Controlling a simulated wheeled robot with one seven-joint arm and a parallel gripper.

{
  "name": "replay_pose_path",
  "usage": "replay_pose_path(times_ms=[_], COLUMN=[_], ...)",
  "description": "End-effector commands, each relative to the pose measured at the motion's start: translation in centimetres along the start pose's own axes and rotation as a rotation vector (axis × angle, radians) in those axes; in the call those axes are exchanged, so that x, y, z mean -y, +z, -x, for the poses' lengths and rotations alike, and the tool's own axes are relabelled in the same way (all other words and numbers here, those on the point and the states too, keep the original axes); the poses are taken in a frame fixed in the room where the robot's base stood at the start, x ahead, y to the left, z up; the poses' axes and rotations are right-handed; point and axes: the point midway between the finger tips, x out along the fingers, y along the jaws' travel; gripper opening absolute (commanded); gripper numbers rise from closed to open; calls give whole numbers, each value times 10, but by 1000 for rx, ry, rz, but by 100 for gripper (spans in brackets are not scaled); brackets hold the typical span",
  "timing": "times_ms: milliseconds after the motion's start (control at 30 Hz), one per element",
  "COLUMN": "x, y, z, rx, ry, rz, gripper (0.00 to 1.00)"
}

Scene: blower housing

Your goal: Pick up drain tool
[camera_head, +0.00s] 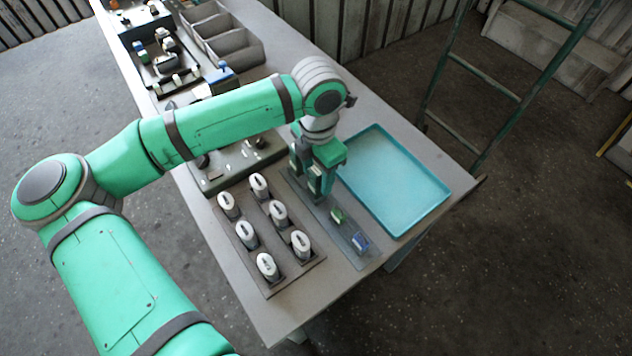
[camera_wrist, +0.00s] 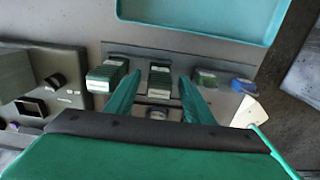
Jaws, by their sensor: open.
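My gripper (camera_head: 321,190) is open and points down over a narrow grey rack (camera_head: 349,245) on the bench. I cannot tell which one is the drain tool.
An empty teal tray (camera_head: 440,197) lies beside the rack. A dark holder (camera_head: 262,246) with several white cylindrical parts is on the other side. Grey bins (camera_head: 222,40) and other fixtures fill the far bench. A green ladder (camera_head: 500,90) stands beyond the bench.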

Motion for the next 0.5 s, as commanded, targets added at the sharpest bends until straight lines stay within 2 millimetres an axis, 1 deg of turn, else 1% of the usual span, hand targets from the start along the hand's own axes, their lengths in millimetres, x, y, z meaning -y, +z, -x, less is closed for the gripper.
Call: replay_pose_path(times_ms=[33, 100, 200, 333, 500], x=[1, 1, 0, 0, 0], y=[-2, -4, -4, -4, -4], z=[-8, -18, -29, -36, -36], rx=[1, 1, 1, 1, 1], ry=[-3, -4, -2, 1, 1], rz=[1, 2, 2, 2, 2], gripper=[48, 48, 48, 48, 48])
